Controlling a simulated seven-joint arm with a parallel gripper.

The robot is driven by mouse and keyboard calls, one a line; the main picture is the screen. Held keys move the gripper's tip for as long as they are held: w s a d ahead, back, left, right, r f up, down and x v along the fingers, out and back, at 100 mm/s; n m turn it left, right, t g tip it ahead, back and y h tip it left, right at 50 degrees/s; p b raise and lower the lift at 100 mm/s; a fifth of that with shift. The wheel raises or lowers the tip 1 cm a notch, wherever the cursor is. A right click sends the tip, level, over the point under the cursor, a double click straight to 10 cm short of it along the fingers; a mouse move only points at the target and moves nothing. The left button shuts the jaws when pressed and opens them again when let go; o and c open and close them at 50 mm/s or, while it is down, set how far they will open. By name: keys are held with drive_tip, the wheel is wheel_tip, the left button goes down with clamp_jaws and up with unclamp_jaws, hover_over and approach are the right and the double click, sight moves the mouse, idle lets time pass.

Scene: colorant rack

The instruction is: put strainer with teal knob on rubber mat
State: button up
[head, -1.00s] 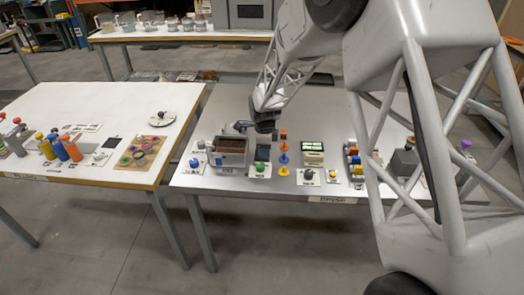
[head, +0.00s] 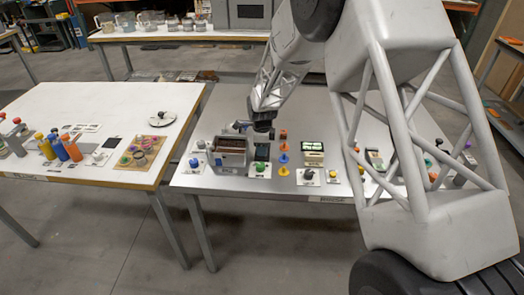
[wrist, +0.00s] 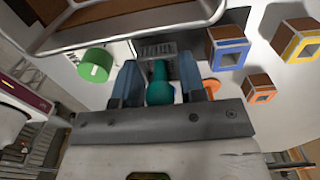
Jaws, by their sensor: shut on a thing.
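My gripper (head: 262,138) is over the right table, just right of a grey box and behind a green knob. In the wrist view my gripper (wrist: 159,90) has its two fingers closed on either side of a teal knob (wrist: 158,85), the knob of the strainer. The strainer's body is mostly hidden below the knob and fingers, and I cannot tell whether it touches the table. A flat black square (head: 113,142) on the left table looks like the rubber mat; its top appears bare.
The grey open box (head: 231,157) stands close left of my gripper. A green knob (head: 260,167) is in front. Orange, blue and yellow pieces (head: 283,158) stand to the right. The left table holds bottles (head: 63,148), a brown board (head: 140,151) and a round plate (head: 162,119).

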drive_tip(key=shift+f, duration=0.75)
drive_tip(key=shift+f, duration=0.1)
drive_tip(key=o, duration=0.9)
wheel_tip(320, 180, up, 12)
drive_tip(key=shift+r, duration=0.1)
idle(0.7)
